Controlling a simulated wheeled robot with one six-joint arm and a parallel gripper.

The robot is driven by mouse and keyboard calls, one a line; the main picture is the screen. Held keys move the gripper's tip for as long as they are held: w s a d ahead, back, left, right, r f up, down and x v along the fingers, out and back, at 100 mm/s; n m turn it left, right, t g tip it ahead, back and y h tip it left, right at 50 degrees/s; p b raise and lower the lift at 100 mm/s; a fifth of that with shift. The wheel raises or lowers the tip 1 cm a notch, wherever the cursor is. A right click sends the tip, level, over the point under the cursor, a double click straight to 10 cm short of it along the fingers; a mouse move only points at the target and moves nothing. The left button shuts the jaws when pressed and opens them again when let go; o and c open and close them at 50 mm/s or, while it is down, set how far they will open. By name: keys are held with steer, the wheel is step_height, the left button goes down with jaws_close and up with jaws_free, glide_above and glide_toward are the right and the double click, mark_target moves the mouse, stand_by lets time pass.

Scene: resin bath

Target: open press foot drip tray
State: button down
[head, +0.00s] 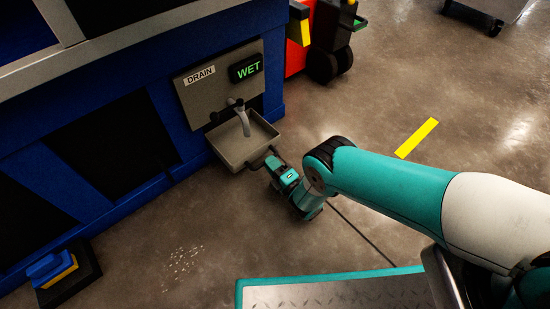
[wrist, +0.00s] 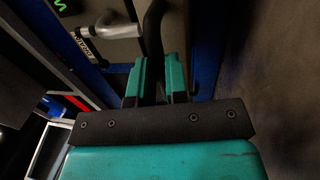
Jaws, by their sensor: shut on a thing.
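The grey drip tray (head: 237,154) projects from the foot of the blue press, below a metal spout (head: 241,116) on a grey panel marked DRAIN (head: 200,76). A sign (head: 246,68) there reads WET in green. A dark bar handle (head: 262,158) is at the tray's front. My gripper (head: 275,164) is shut on this handle. In the wrist view, its teal fingers (wrist: 158,78) close on either side of the dark handle bar (wrist: 152,35). The metal spout (wrist: 95,30) shows at upper left there. The tray's inside is partly hidden by the spout in the head view.
A red wheeled machine (head: 325,45) stands right of the press. A blue and yellow block (head: 52,269) lies by the press at lower left. White specks (head: 182,262) and a yellow strip (head: 417,137) mark the floor. The concrete floor in front of the tray is mostly clear.

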steer(key=c, duration=1.1)
jaws_free()
steer(key=p+v, duration=0.5)
steer(key=v, duration=0.7)
